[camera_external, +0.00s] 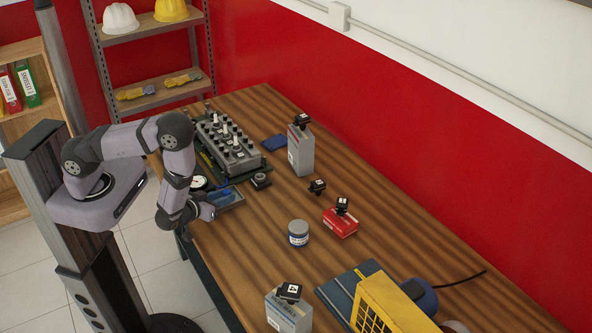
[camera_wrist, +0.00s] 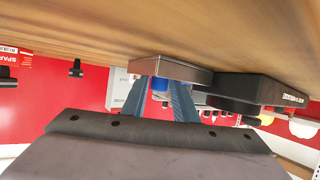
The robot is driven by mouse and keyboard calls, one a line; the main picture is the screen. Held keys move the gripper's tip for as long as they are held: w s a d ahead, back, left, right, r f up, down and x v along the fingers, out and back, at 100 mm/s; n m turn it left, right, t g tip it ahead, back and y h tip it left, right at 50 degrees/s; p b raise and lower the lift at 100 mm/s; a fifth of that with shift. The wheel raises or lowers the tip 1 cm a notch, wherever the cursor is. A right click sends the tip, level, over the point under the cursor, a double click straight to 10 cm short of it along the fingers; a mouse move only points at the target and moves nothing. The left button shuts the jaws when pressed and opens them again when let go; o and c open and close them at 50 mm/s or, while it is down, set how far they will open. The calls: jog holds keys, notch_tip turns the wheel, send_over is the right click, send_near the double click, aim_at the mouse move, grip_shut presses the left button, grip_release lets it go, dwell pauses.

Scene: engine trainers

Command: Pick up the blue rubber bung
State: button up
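A small tray (camera_external: 236,204) sits at the table's left edge, beside the engine block. Blue shows inside it in the external view, too small to make out. In the wrist view, which is upside down, a small blue piece (camera_wrist: 160,83), likely the blue rubber bung, shows at the grey tray (camera_wrist: 172,69). My gripper (camera_external: 209,204) is low at the tray's near left side. Its two bluish fingers (camera_wrist: 159,92) are apart, with the blue piece between their tips in the picture. I cannot tell whether they touch it.
The engine block (camera_external: 228,145) and a round gauge (camera_external: 198,183) stand close behind the tray. A small black part (camera_external: 261,181) is to its right. A grey can (camera_external: 298,233), red box (camera_external: 340,222) and tall grey box (camera_external: 301,150) stand farther right. Bare wood lies between.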

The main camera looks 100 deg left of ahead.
jog(key=shift+a+f, duration=0.1)
jog(key=shift+a, duration=0.1)
grip_shut()
jog(key=shift+w+r, duration=0.1)
jog(key=shift+r, duration=0.1)
notch_tip(320, 180, up, 10)
jog(key=p, duration=0.1)
jog(key=shift+f, duration=0.15)
dwell(0.7)
